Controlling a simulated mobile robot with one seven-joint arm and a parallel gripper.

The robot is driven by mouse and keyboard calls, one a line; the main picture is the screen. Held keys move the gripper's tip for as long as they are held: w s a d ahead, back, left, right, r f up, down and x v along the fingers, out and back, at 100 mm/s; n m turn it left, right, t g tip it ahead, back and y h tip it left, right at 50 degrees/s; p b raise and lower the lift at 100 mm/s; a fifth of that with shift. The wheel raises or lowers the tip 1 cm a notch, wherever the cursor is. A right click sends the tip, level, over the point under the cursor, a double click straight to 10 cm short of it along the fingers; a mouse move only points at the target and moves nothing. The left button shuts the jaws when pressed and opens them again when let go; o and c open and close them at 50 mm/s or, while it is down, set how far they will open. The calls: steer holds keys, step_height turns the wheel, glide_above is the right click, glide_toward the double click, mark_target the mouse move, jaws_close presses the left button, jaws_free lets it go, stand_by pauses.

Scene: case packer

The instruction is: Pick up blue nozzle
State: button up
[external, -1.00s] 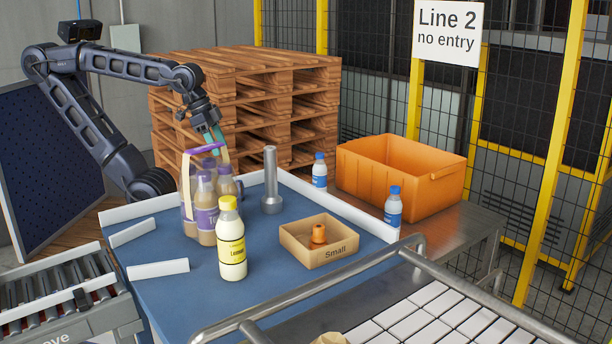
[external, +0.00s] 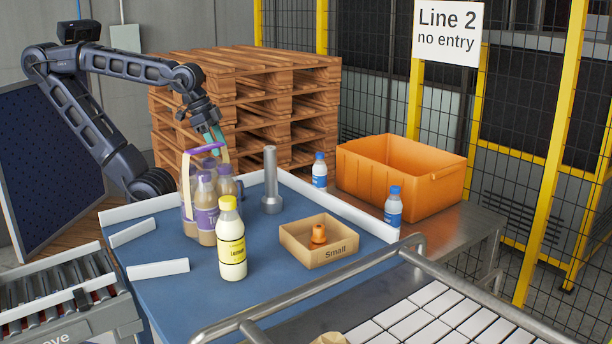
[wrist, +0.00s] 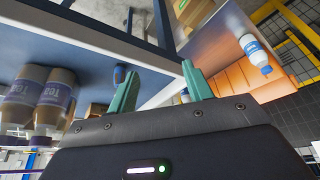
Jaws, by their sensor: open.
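My gripper (external: 214,139) is open and empty, just above and behind the bottle carrier in the external view. In the wrist view my gripper (wrist: 160,78) shows two teal fingers spread apart. A small dark blue piece (wrist: 119,74), which looks like the blue nozzle, shows beside the left finger in the wrist view, partly covered by it. I cannot make out its full shape. An orange nozzle (external: 318,233) sits in the cardboard box marked Small (external: 297,253).
The carrier of brown bottles (external: 188,207) stands near my gripper on the blue table (external: 180,300). A yellow-labelled bottle (external: 232,250), a grey metal post (external: 271,180) and two blue-capped bottles (external: 393,208) (external: 319,171) stand nearby. An orange crate (external: 395,190) is at right.

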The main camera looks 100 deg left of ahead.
stand_by(0.7)
steer(key=w+d+n+g, duration=0.1)
steer(key=w+d+n, duration=0.2)
steer(key=n, duration=0.3)
steer(key=w+d+r+n+g+h, duration=0.1)
steer(key=w+d+n+g, duration=0.1)
steer(key=n, duration=0.5)
steer(key=w+d+n+g, duration=0.1)
steer(key=w+d+n, duration=0.2)
steer(key=d+n, duration=0.2)
steer(key=shift+w+d+r+n, duration=0.15)
steer(key=shift+w+n, duration=0.05)
steer(key=shift+n, duration=0.35)
steer(key=shift+w+d+r+n, duration=0.1)
steer(key=shift+w+r+n, duration=0.1)
steer(key=shift+n, duration=0.35)
steer(key=f, duration=0.5)
steer(key=shift+d+f, duration=0.2)
steer(key=shift+d, duration=0.1)
steer(key=shift+w+a+f, duration=0.1)
steer(key=shift+f, duration=1.3)
steer(key=shift+w+a+f, duration=0.1)
steer(key=shift+f, duration=1.25)
steer(key=c, duration=1.1)
steer(key=shift+r, duration=0.1)
